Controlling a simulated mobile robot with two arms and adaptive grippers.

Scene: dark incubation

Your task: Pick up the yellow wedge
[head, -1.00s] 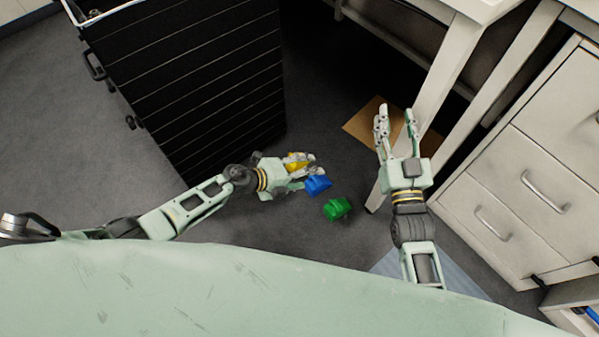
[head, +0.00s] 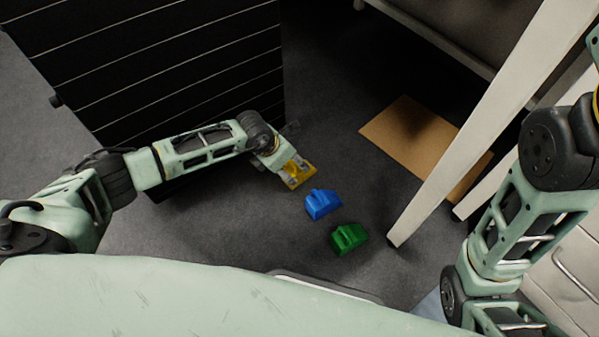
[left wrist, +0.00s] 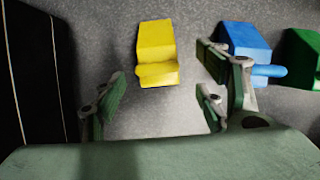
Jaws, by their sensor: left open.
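The yellow wedge (head: 301,173) lies on the dark grey floor, partly hidden by my left gripper (head: 288,170) in the head view. In the left wrist view the yellow wedge (left wrist: 157,50) shows whole, with its narrower lip toward me. My left gripper (left wrist: 160,86) is open and empty. Its fingers are spread wider than the wedge, which lies in line with the gap, mostly beyond the fingertips. Whether they touch it I cannot tell. My right arm is at the right of the head view; its gripper is out of frame.
A blue wedge (head: 322,204) lies close beside the yellow one, partly behind my right-hand finger in the left wrist view. A green wedge (head: 348,239) lies further along. A black slatted cabinet (head: 160,60) stands left, a white table leg (head: 470,130) right, cardboard (head: 410,140) behind.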

